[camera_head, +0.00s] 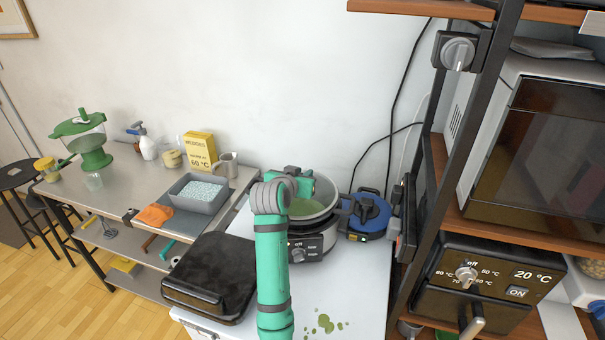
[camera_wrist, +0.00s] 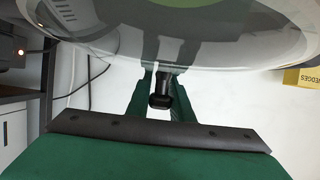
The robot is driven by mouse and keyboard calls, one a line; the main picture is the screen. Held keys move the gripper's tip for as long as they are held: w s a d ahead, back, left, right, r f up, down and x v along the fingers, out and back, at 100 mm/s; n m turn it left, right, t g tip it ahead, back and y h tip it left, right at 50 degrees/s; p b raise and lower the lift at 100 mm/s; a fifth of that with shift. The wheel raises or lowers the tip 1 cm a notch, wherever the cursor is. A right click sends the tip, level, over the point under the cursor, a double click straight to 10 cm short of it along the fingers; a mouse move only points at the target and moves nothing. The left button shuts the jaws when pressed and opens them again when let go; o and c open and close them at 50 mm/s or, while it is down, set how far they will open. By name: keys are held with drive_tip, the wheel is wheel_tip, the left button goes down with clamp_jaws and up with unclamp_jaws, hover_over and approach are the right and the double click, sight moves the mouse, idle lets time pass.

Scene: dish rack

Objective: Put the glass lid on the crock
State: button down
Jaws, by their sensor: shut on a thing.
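The crock (camera_head: 312,243) is a black and steel pot with a front dial and green contents, standing on the white counter. My gripper (camera_head: 300,184) is over its back left part and hides some of its rim. In the wrist view, my gripper's green fingers (camera_wrist: 161,95) are shut on the black knob of the glass lid (camera_wrist: 165,45). The clear lid with its pale rim fills the top of that view. In the head view the lid is hard to make out against the crock, and I cannot tell whether it touches the rim.
A blue round appliance (camera_head: 368,216) stands close to the crock's right, beside the shelf rack. A black closed appliance (camera_head: 210,276) sits at the counter's front left. Green spots (camera_head: 325,323) mark the counter front. A yellow box (camera_head: 199,150) and grey tub (camera_head: 182,202) stand left.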

drive_tip(key=shift+f, duration=0.15)
drive_tip(key=c, duration=1.5)
unclamp_jaws()
drive_tip(key=shift+f, duration=0.1)
drive_tip(key=v, duration=1.1)
drive_tip(key=shift+w+d, duration=0.1)
